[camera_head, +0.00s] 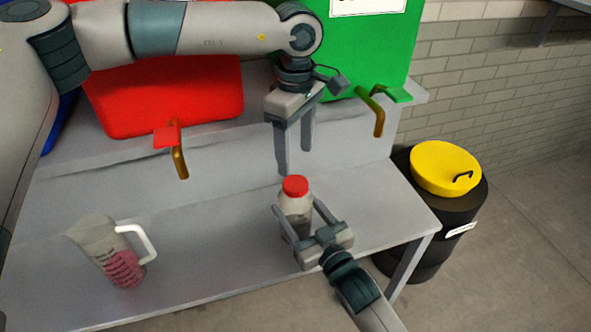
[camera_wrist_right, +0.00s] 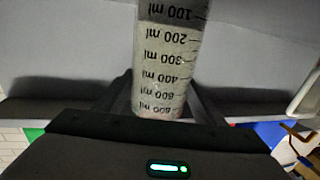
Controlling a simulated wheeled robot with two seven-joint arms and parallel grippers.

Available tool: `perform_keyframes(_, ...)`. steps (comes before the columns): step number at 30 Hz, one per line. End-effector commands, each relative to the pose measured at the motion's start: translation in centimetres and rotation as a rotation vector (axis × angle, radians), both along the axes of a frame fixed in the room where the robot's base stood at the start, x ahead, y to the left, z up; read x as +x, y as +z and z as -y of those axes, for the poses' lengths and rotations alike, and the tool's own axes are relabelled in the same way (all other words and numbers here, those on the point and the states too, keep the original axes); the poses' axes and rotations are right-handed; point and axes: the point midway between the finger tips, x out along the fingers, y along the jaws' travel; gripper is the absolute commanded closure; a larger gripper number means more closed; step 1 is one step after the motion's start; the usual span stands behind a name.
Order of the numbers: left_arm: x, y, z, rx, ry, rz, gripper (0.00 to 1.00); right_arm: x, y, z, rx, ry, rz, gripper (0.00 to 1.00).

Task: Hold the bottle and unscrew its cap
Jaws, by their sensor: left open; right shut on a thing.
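The bottle (camera_head: 297,204) is whitish and see-through and stands upright on the grey table, with its red cap (camera_head: 295,186) on top. My right gripper (camera_head: 297,212) is shut on the bottle's body, one finger on each side. In the right wrist view the bottle (camera_wrist_right: 167,60) shows upside-down millilitre marks between the fingers; its cap is out of that view. My left gripper (camera_head: 294,170) is open, pointing down, with its fingertips just above or behind the red cap. I cannot tell whether they touch it.
A measuring jug (camera_head: 108,250) with pink content stands at the left of the table (camera_head: 200,240). Red (camera_head: 165,95) and green (camera_head: 375,50) containers with taps stand on the shelf behind. A black barrel with a yellow lid (camera_head: 444,167) stands right of the table.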

Motion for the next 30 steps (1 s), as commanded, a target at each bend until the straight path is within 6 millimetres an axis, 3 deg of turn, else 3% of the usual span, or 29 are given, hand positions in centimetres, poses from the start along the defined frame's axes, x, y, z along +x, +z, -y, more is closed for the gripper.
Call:
perform_keyframes(8,-0.11,-0.08,0.16,-0.001,-0.299,-0.002,0.41,-0.01,-0.02,0.00,0.000,0.000,0.000,0.99)
perform_keyframes(30,-0.05,-0.08,0.05,-0.003,-1.358,-0.002,0.41,0.00,-0.03,0.01,0.000,0.000,-0.001,0.99)
